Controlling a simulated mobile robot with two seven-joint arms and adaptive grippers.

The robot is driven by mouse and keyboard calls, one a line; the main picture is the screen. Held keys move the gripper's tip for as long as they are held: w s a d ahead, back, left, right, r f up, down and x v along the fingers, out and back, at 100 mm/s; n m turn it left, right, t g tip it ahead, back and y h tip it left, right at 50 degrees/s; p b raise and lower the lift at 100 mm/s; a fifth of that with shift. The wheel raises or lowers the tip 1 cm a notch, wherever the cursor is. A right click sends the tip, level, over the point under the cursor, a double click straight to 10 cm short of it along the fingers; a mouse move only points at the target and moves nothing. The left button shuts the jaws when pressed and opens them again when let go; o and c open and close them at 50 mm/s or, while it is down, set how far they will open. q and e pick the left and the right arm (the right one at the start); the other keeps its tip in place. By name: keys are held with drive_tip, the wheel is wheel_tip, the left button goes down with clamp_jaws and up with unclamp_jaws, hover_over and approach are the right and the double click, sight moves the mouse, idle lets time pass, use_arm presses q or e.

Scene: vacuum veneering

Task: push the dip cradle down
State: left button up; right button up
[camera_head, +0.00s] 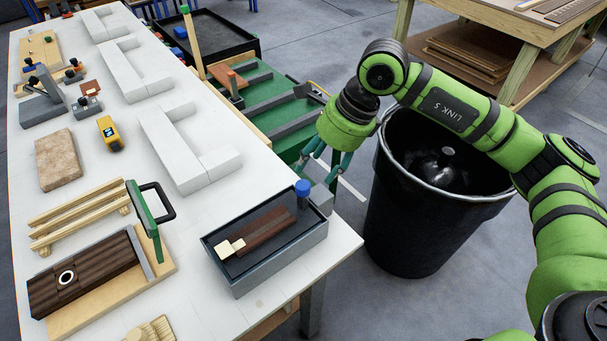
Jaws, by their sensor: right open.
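A dark grey open box (267,277) stands at the near right corner of the white table. In it, a brown strip (268,229) with a pale block (229,248) at its left end rests on a dark inner surface. I take this insert as the dip cradle, but cannot tell how deep it sits. A blue round knob (303,187) stands at the box's far right corner. My right gripper (319,170) is open, fingers pointing down, beyond the box and by the table's right edge; I see nothing between its fingers. My left gripper is out of view.
A black bin (415,235) stands below my right arm. A green bed (265,110) lies behind. The table's near right corner is bare.

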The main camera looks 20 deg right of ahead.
sight(304, 185)
drive_tip(key=p+x, duration=0.1)
drive_tip(key=x, duration=0.4)
drive_tip(key=shift+s+a+p, duration=0.1)
drive_tip(key=shift+s+p, duration=0.05)
drive_tip(key=shift+p, duration=0.25)
drive_tip(key=shift+a+f, duration=0.2)
drive_tip(key=shift+f, duration=0.35)
drive_tip(key=shift+c, duration=0.4)
clamp_jaws()
